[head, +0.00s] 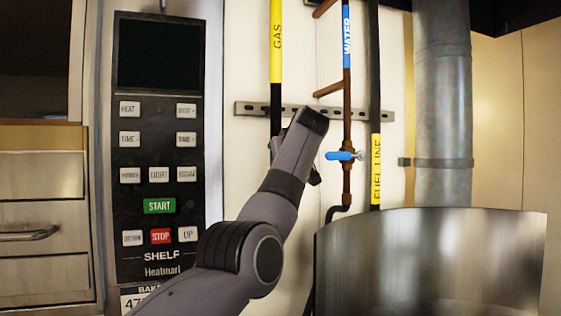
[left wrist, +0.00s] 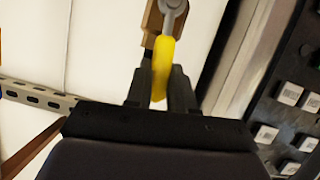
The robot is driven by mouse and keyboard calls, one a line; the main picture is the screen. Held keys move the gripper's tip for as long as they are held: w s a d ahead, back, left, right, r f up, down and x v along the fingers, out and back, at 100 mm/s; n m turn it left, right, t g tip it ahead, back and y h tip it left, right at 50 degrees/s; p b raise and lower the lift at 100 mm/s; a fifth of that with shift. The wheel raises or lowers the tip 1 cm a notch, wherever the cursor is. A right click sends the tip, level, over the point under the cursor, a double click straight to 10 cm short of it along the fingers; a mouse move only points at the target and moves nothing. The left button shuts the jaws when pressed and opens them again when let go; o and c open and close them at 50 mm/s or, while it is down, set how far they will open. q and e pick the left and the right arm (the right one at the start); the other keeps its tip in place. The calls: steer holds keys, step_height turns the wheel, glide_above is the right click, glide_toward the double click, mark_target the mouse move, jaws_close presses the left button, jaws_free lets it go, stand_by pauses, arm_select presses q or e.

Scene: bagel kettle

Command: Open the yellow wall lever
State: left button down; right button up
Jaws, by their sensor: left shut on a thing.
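The yellow wall lever (left wrist: 162,62) shows in the left wrist view, hanging from a brass valve body (left wrist: 153,22) with a grey bolt at its top. My left gripper (left wrist: 161,88) is shut on the lever, one dark finger on each side of it. In the head view my left arm reaches up to the wall at the GAS pipe (head: 276,45), and my wrist hides the lever and the fingers. My right gripper is in neither view.
The oven control panel (head: 160,150) stands left of my arm. A blue lever (head: 341,155) sits on the WATER pipe (head: 347,80) to the right. A slotted metal rail (head: 250,108) crosses the wall. A large metal kettle (head: 430,265) fills the lower right.

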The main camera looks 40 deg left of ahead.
arm_select(q)
steer(key=shift+f, duration=0.1)
stand_by(0.4)
steer(key=c, duration=1)
jaws_free()
steer(key=shift+o, duration=0.2)
steer(key=b+v, duration=0.3)
steer(key=v, duration=0.4)
